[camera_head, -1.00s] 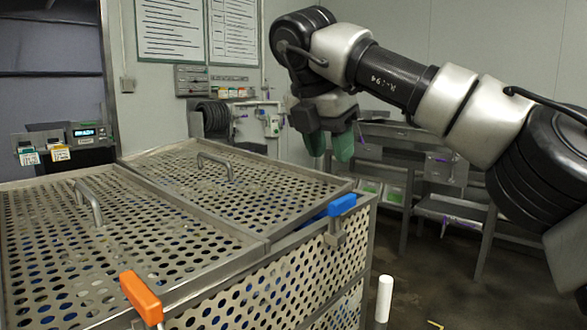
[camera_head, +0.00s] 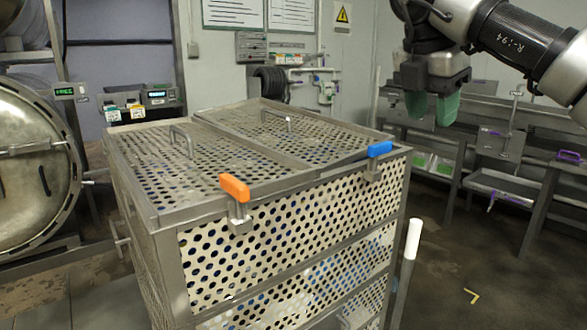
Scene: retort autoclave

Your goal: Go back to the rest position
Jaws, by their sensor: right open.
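My right gripper (camera_head: 432,108) is at the upper right of the head view, with two green fingertips pointing down. It is open and empty, in the air to the right of and above the perforated metal crate (camera_head: 168,262). The crate has perforated lid panels, each with a metal handle. An orange latch (camera_head: 234,188) and a blue latch (camera_head: 380,149) sit on its near top edge. My left gripper is not in view.
A round autoclave door (camera_head: 32,165) stands at the left. Metal workbenches (camera_head: 500,140) line the right wall. A white-topped post (camera_head: 413,240) stands close to the crate's right corner. The floor at the lower right is mostly clear.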

